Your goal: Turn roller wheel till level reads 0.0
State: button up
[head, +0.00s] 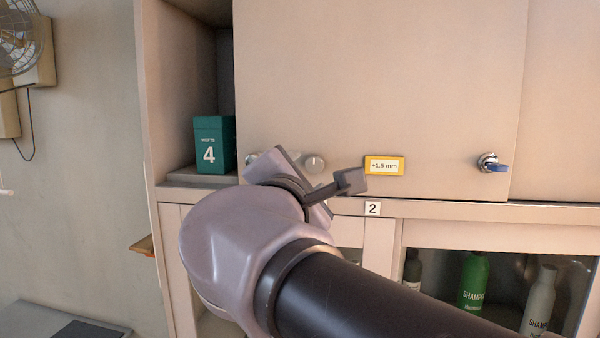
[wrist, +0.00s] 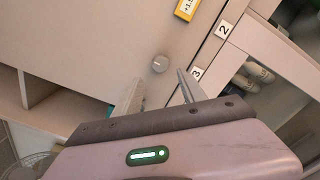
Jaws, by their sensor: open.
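The roller wheel looks like a small pale round knob (head: 314,163) low on the cabinet's sliding door. It also shows in the wrist view (wrist: 160,63). The yellow-framed level display (head: 384,166) to its right reads +1.5 mm; it is partly cut off at the top of the wrist view (wrist: 187,8). My gripper (wrist: 160,88) is open and empty. In the wrist view the knob lies just beyond the fingertips, roughly in line with the gap between them; I see no contact. In the head view my gripper and wrist cover the area below and left of the knob.
A lock with a blue key (head: 493,163) is at the door's right. A green box marked 4 (head: 209,145) stands in the open shelf at left. Number tags 2 (head: 372,208) and 3 (wrist: 196,72) are on the ledge. Bottles (head: 474,281) stand behind glass below.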

aim_at(313, 166)
jog(key=w, duration=0.2)
jog(key=w+d+p, duration=0.1)
jog(key=w, duration=0.2)
jog(key=shift+d, duration=0.1)
jog(key=shift+w+d+r+p, duration=0.1)
jog(key=shift+w+d+p, duration=0.15)
jog(key=shift+w+p, duration=0.15)
jog(key=shift+w+b, duration=0.3)
jog(key=shift+w, duration=0.2)
jog(key=c, duration=1)
